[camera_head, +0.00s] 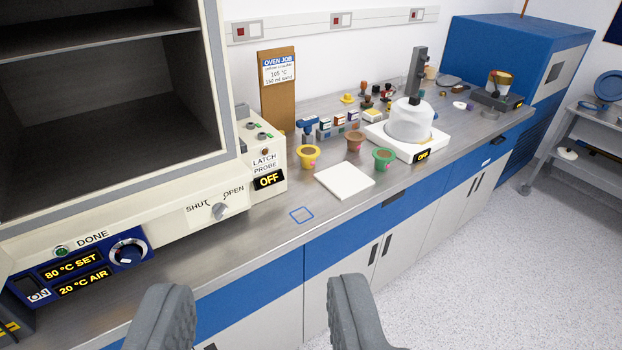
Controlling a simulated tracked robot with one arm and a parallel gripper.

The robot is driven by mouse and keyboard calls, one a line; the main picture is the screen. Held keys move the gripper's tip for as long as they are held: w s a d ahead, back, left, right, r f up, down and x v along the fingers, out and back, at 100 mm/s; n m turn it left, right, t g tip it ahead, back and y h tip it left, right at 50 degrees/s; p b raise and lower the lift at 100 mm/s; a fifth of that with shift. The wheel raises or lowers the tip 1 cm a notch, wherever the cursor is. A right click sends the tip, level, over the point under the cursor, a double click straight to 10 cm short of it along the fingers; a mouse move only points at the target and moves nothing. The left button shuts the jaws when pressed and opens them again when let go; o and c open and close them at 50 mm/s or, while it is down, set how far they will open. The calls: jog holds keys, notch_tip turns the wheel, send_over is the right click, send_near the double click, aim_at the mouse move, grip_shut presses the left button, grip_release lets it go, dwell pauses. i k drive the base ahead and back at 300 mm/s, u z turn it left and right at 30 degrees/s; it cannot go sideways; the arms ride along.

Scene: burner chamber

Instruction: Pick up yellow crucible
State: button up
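The yellow crucible (307,157) stands upright on the metal bench, just right of the oven's latch probe box. It has a yellow rim, and something brown fills its top. My gripper (258,315) shows at the bottom edge with two grey fingers wide apart and nothing between them. It is in front of the bench, well short of the crucible and apart from it. Two similar crucibles stand to the right: one with an orange-brown rim (354,141) and a green one (383,158).
A white square tile (344,181) lies in front of the crucibles. A white device with a dome (409,122) stands right. Small bottles and blocks sit behind.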

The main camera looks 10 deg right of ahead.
aim_at(308, 154)
jog(key=u, duration=0.15)
jog(key=k, duration=0.3)
jog(key=z, duration=0.85)
jog(key=i, duration=2.45)
jog(key=u, duration=0.6)
